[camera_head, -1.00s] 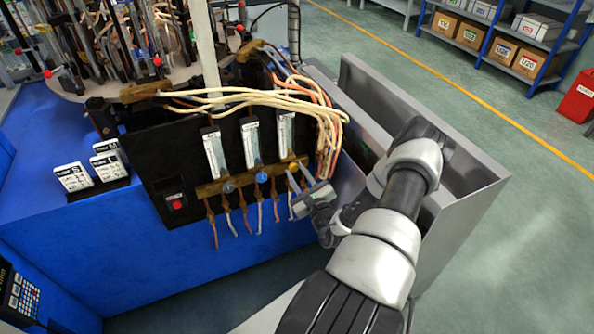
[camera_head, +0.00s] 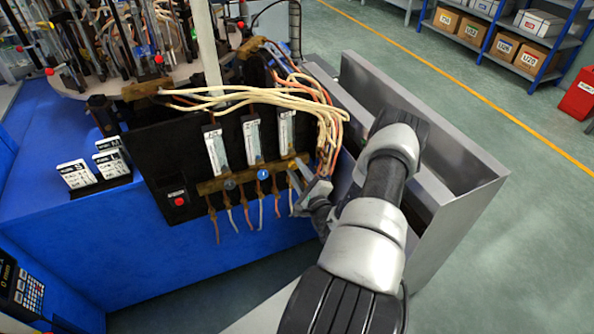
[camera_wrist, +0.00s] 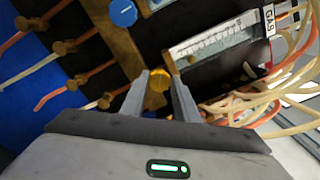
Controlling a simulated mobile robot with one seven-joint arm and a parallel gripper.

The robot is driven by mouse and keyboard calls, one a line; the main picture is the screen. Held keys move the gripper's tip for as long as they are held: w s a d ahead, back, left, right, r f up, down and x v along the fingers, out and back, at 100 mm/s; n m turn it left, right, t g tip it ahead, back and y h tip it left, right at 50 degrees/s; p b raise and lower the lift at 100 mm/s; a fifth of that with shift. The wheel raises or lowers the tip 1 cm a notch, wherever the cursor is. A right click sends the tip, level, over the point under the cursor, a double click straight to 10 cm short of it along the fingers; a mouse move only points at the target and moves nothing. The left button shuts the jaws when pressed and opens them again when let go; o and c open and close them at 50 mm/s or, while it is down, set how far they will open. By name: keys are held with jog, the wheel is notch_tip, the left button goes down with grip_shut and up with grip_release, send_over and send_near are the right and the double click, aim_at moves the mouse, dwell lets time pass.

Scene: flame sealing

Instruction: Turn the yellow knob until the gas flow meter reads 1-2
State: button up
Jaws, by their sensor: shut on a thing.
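The yellow knob (camera_wrist: 158,79) sits on the brass manifold (camera_wrist: 118,48) and shows between my fingertips in the wrist view. My gripper (camera_wrist: 160,84) is shut on it, one finger on each side. In the head view my gripper (camera_head: 299,171) is at the right end of the manifold, and the knob is hidden by the fingers. The gas flow meter (camera_wrist: 212,39) is a clear, scaled tube block beside the knob, with a "GAS" label at its end. It also shows as the rightmost meter (camera_head: 287,132) in the head view. Its reading is too small to tell.
Cream and orange hoses (camera_head: 300,95) run close to the gripper's right. A grey metal bin (camera_head: 450,190) stands right of the panel.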

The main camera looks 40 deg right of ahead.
dwell(0.3)
jog(key=o, duration=1.1)
jog(key=shift+c, duration=0.2)
jog(key=shift+s, duration=0.1)
jog(key=v, duration=1.7)
jog(key=shift+a+p, duration=0.15)
jog(key=shift+p, duration=0.15)
